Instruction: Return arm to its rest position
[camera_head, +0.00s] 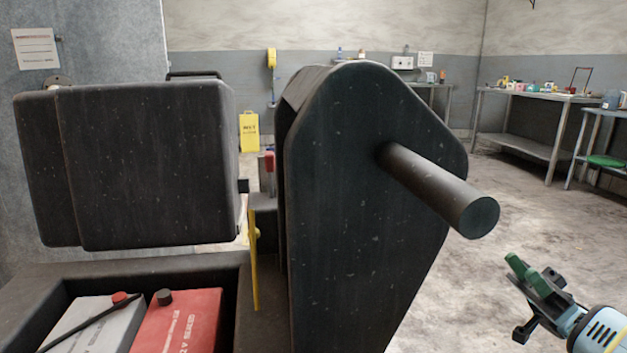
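My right gripper (524,270) shows at the bottom right, with green fingertips on a dark body and a light blue and yellow wrist behind it. It is held over the open concrete floor, to the right of a big dark panel, and touches nothing that I can see. The two green fingertips are close together, and I cannot tell whether there is a gap between them. I see nothing held in it. My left gripper is not in view.
A dark upright panel (350,190) with a thick round bar (440,190) fills the middle. Left are a dark padded block (150,165) and a red battery (180,322) in a tray. Metal tables (530,97) stand at the back right. Floor between is clear.

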